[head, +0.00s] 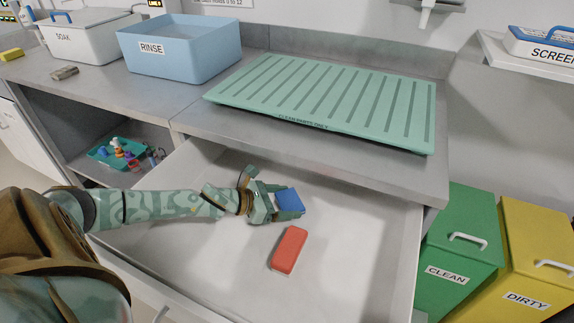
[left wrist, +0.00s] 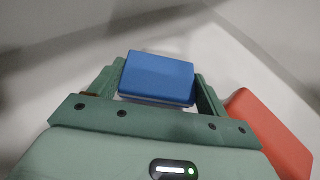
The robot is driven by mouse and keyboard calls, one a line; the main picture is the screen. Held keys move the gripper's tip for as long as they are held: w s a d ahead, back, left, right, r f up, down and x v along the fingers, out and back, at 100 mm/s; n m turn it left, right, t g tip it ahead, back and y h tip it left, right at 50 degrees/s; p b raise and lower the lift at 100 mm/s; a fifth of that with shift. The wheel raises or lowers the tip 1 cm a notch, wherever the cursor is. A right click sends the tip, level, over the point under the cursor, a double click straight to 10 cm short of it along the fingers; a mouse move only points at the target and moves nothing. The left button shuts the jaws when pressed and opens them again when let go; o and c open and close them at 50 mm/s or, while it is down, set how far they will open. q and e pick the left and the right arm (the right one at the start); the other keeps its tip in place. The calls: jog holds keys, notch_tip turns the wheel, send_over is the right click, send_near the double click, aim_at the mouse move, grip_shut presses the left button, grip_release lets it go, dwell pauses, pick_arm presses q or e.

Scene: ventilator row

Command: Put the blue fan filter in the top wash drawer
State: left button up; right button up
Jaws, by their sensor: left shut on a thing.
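The blue fan filter (head: 290,200) is a small blue block held in my left gripper (head: 275,203). In the left wrist view the blue filter (left wrist: 158,77) sits between the two green fingers of the left gripper (left wrist: 160,90), which is shut on it. The open top wash drawer (head: 203,262) is a wide pale tray under the counter. The gripper and filter are over the inside of this drawer; I cannot tell whether the filter touches its floor. My right gripper is not in view.
A red block (head: 289,249) lies in the drawer close beside the filter; it also shows in the left wrist view (left wrist: 268,135). A green drain mat (head: 330,98) and blue RINSE tub (head: 180,50) are on the counter (head: 300,145). Green (head: 460,245) and yellow (head: 525,265) bins stand right.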

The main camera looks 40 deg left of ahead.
pick_arm(q)
jog(key=shift+f, duration=0.6)
jog(key=shift+r, duration=0.15)
jog(key=o, duration=1)
jog(key=shift+f, duration=0.2)
jog(key=shift+o, duration=0.2)
jog(key=shift+r, duration=0.1)
